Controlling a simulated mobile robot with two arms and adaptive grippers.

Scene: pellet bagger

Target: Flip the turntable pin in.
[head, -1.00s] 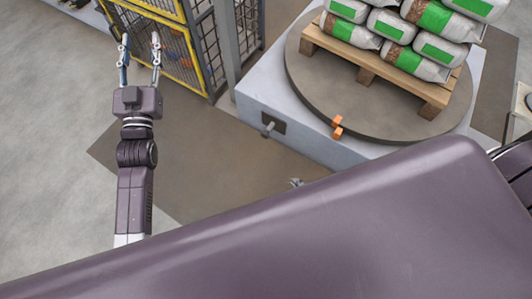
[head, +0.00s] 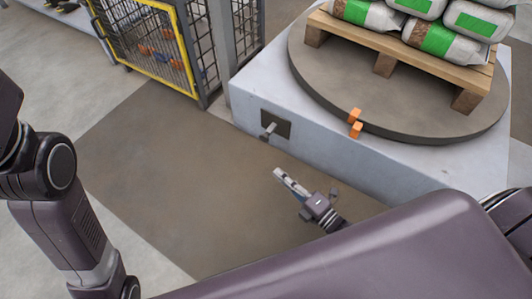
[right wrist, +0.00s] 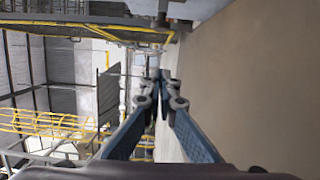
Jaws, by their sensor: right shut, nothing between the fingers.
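The turntable pin (head: 268,130) is a short grey handle sticking out from a dark plate (head: 277,123) on the side of the pale turntable base (head: 340,155). The round turntable (head: 400,110) lies on top of that base. My right gripper (head: 279,174) is shut and empty. In the head view it is just below the pin and apart from it, pointing up and left. Its fingers also show closed together in the right wrist view (right wrist: 161,95). My left arm is at the left edge, with its gripper out of view.
A wooden pallet (head: 385,65) with filled green-and-white bags (head: 430,36) stands on the turntable. A yellow-framed mesh fence (head: 150,50) stands to the left. The brown floor (head: 180,160) before the base is clear.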

